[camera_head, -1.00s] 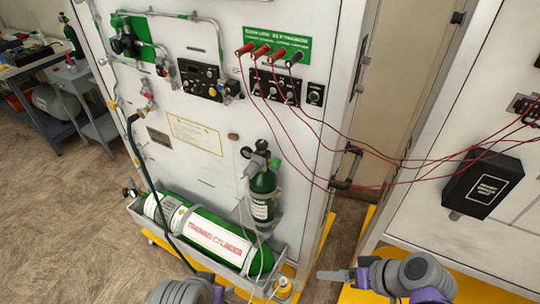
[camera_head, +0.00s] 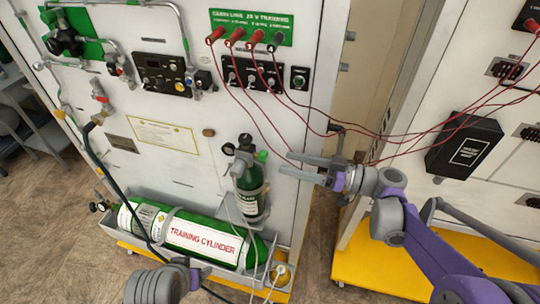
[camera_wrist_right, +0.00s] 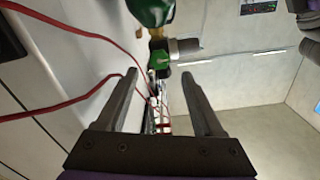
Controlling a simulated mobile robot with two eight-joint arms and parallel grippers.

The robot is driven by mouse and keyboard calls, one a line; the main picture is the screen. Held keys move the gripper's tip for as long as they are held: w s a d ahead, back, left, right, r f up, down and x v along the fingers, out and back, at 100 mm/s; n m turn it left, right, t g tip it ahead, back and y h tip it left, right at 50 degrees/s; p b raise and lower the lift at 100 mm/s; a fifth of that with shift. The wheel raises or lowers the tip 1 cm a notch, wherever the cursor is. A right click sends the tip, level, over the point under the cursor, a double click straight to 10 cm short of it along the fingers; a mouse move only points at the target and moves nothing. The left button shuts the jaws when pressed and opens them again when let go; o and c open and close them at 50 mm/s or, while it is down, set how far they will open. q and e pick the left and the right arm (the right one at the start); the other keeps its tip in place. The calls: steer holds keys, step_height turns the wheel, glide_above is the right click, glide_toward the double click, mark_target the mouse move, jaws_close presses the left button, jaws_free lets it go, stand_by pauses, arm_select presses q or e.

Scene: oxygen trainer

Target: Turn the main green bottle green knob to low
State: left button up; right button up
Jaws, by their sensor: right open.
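The upright green bottle (camera_head: 250,193) stands strapped against the white panel, with a gauge and valve on top. Its green knob (camera_head: 262,156) is on the right side of the valve. My right gripper (camera_head: 284,164) is open and empty, its fingers pointing left toward the knob from the right, apart from it. In the right wrist view, a green knob (camera_wrist_right: 160,60) shows beyond and between the open fingers (camera_wrist_right: 160,84), with part of the green bottle (camera_wrist_right: 150,12) above. My left gripper (camera_head: 204,274) is low at the bottom edge; its opening is unclear.
A green training cylinder (camera_head: 150,219) lies in a grey tray below the bottle. Red cables (camera_head: 330,134) hang from the panel across to the right cabinet, close above my right gripper. A black box (camera_head: 463,145) is on that cabinet. A dark hose (camera_head: 92,155) hangs at left.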

mark_target(267, 157)
steer(key=x, duration=0.6)
steer(key=shift+w, duration=0.1)
jaws_close()
